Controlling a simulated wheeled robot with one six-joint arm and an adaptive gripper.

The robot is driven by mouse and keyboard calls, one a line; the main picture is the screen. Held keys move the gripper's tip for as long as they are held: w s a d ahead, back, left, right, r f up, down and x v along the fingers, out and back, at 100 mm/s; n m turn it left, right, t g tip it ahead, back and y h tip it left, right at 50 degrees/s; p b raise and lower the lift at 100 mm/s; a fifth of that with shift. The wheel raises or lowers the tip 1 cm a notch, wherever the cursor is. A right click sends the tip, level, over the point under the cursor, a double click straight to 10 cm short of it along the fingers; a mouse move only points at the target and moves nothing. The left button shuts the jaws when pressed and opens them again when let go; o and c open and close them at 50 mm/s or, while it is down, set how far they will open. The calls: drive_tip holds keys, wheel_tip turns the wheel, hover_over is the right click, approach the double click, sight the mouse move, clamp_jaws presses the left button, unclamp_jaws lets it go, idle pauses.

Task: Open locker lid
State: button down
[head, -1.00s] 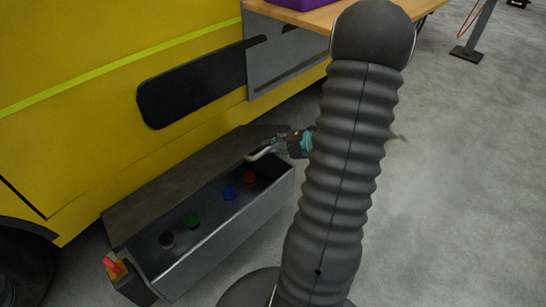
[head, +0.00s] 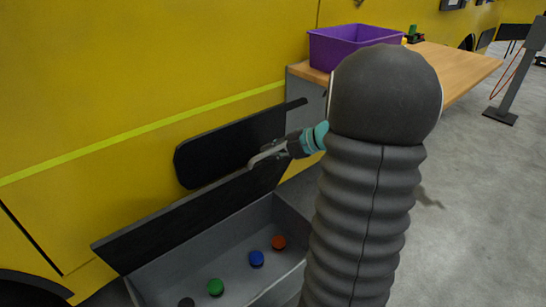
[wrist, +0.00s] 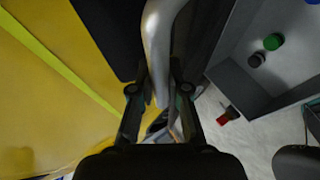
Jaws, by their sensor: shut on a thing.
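The floor locker (head: 150,283) is a long grey box beside the yellow vehicle, with its inside showing. Its dark lid (head: 185,232) stands tilted up steeply along the vehicle side. My gripper (head: 283,150) is at the lid's upper right edge, shut on the pale metal handle (head: 262,158). In the wrist view the handle (wrist: 160,45) runs between the two fingers of my gripper (wrist: 160,92). My dark ribbed arm covers the locker's right end in the head view.
Inside the locker lie green (head: 216,287), blue (head: 256,258), orange-red (head: 279,242) and dark round pieces. A wooden shelf (head: 455,65) with a purple bin (head: 345,50) juts out at the upper right. Open grey floor lies right of my arm.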

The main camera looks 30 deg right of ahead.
drive_tip(key=shift+w+d+r, duration=0.1)
drive_tip(key=shift+w+r, duration=0.1)
drive_tip(key=shift+w, duration=0.05)
drive_tip(key=c, duration=1.2)
unclamp_jaws()
drive_tip(key=shift+o, duration=0.3)
drive_tip(key=v, duration=1.2)
